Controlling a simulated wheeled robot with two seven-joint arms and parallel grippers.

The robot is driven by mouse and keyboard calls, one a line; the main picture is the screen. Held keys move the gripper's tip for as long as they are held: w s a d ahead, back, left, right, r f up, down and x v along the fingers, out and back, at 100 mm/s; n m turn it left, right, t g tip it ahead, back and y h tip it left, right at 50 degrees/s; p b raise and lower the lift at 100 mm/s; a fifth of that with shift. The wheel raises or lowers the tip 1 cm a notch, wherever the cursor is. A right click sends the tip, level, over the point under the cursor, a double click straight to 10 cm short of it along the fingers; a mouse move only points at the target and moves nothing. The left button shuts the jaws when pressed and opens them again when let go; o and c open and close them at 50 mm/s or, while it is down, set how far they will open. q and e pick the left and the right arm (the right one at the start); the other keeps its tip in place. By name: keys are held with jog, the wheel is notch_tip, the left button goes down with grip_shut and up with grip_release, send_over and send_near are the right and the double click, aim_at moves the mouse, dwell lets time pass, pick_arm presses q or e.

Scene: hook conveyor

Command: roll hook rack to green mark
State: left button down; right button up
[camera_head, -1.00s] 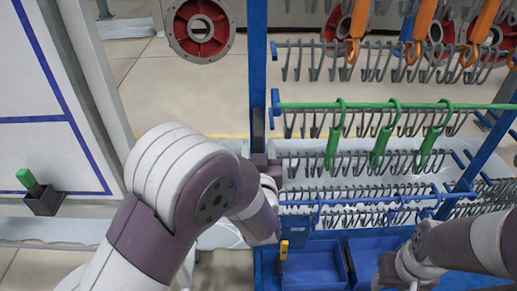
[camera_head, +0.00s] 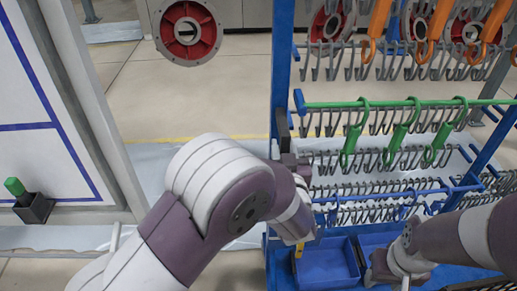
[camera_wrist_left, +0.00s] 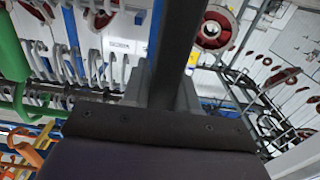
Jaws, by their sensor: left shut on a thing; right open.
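The hook rack (camera_head: 283,65) is a blue frame with rows of grey hooks, on the right in the head view. Green hooks (camera_head: 397,135) hang from its green rail (camera_head: 390,104), and orange hooks (camera_head: 437,22) hang higher up. My left gripper (camera_head: 287,160) is at the rack's left post, mostly hidden by my arm. In the left wrist view it is shut on a dark upright bar (camera_wrist_left: 180,45) of the rack. My right gripper (camera_head: 380,268) is open, low by the rack's blue bins; its fingertips are hard to make out. No green mark on the floor is visible.
Blue bins (camera_head: 328,262) sit at the rack's base. A white panel with blue lines (camera_head: 45,95) stands at the left, with a green-topped item (camera_head: 15,187) in a dark holder. A red disc (camera_head: 188,32) hangs behind. Tiled floor (camera_head: 215,95) shows between panel and rack.

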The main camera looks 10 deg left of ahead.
pick_arm(q)
jog(key=w+d, duration=0.1)
jog(key=d, duration=0.4)
jog(key=shift+w+d+p, duration=0.3)
jog(key=shift+w+d, duration=0.05)
jog(key=shift+d, duration=0.05)
jog(key=c, duration=1)
grip_release()
jog(key=shift+a, duration=0.1)
jog(key=shift+o, duration=0.2)
jog(key=shift+s, duration=0.1)
jog(key=v, duration=1.2)
jog(key=shift+s, duration=0.3)
jog(key=shift+r, duration=0.1)
